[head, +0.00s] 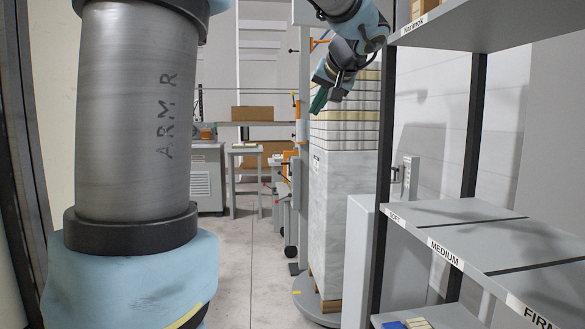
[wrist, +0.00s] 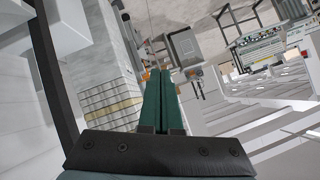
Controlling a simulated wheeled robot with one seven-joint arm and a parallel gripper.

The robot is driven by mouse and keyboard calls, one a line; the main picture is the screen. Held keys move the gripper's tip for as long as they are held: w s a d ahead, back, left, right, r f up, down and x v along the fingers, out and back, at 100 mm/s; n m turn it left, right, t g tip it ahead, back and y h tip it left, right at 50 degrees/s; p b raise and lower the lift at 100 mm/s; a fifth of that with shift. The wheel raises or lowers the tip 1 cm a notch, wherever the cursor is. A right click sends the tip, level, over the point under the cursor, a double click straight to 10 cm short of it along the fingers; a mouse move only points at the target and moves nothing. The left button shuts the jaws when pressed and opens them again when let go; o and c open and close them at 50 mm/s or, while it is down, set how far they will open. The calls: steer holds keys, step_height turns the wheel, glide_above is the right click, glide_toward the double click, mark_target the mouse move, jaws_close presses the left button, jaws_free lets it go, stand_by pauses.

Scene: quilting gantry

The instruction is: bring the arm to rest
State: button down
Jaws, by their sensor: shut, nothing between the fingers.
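My gripper (head: 319,100) hangs in the air in the upper middle of the head view, in front of a wrapped pallet stack. In the wrist view, its two green fingers (wrist: 162,100) lie together with nothing between them. My arm comes in from the top of the head view, bent above the gripper. A large grey link of mine marked "ARM R" fills the left of the head view.
A shelf rack (head: 480,232) labelled "MEDIUM" and "FIRM" stands close on the right. The wrapped stack (head: 342,200) stands behind the gripper on a round base (head: 318,308). A small table (head: 245,153) and cardboard boxes (head: 252,113) are farther back. The floor (head: 252,260) between is clear.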

steer(key=s+a+f+m+g+h+p, duration=0.1)
steer(key=s+a+f+g, duration=0.15)
steer(key=f, duration=0.65)
steer(key=s+a+f+g, duration=0.2)
steer(key=s+a+f, duration=0.15)
steer(key=f, duration=0.55)
steer(key=s+a+f+n+g+h+p, duration=0.1)
steer(key=s+a+f+g, duration=0.1)
steer(key=s+f, duration=0.5)
steer(key=s+a+f+g+h, duration=0.2)
steer(key=s+a+f, duration=0.2)
steer(key=s+f, duration=0.3)
step_height(320, 180, down, 2)
steer(key=shift+s+a+f+n+g+p, duration=0.2)
steer(key=shift+a+n+g+p, duration=0.1)
steer(key=shift+n+g+p, duration=0.1)
steer(key=c, duration=1.5)
jaws_free()
